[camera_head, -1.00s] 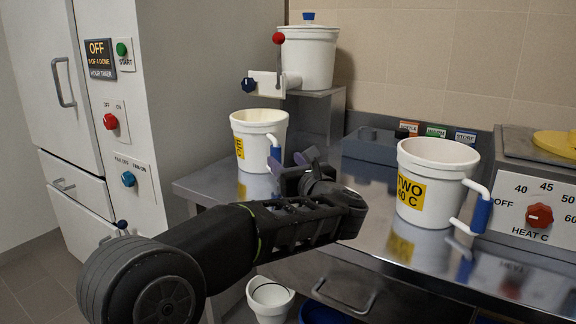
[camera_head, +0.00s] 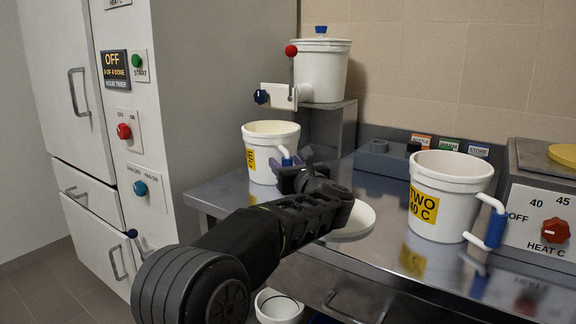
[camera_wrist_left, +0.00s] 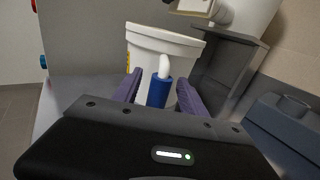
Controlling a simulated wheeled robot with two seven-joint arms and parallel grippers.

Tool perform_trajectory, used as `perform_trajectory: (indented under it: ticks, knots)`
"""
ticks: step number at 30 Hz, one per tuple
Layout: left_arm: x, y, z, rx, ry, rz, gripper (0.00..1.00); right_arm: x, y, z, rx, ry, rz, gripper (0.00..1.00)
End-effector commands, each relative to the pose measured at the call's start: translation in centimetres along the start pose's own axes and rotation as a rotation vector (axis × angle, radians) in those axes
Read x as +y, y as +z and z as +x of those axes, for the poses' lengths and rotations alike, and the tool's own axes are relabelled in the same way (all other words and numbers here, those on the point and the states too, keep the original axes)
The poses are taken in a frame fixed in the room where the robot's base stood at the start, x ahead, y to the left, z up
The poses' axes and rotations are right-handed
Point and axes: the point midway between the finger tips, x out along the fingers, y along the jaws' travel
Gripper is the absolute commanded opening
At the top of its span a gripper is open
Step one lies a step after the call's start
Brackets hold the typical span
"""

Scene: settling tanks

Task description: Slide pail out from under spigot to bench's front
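The pail (camera_head: 262,160) is white with a yellow label and a blue-gripped handle. It stands upright on the left of the steel bench (camera_head: 385,235), below the white spigot (camera_head: 279,97) of the raised tank (camera_head: 322,72). My left gripper (camera_head: 297,162) is at the pail's handle side. In the left wrist view my gripper's purple fingers (camera_wrist_left: 160,92) stand on either side of the blue handle grip (camera_wrist_left: 158,92), apart, with narrow gaps showing. The pail (camera_wrist_left: 160,50) is just beyond them. My right gripper is out of view.
A second white pail (camera_head: 450,190), labelled TWO, stands to the right, its handle towards the heater (camera_head: 535,215). The tank's steel stand (camera_head: 335,130) is close behind the first pail. A white cabinet (camera_head: 120,140) is at the left.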

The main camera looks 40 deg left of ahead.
Motion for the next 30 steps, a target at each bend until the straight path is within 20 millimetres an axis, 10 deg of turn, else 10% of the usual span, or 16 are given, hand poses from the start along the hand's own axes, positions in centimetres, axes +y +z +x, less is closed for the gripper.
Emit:
perform_trajectory:
  ticks: [18,30]
  knots:
    - [0.0,0.02,-0.04,0.0,0.0,0.0,0.0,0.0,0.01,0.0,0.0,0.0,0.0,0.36]
    - [0.0,0.01,-0.04,0.0,0.0,0.0,0.0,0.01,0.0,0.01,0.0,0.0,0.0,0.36]
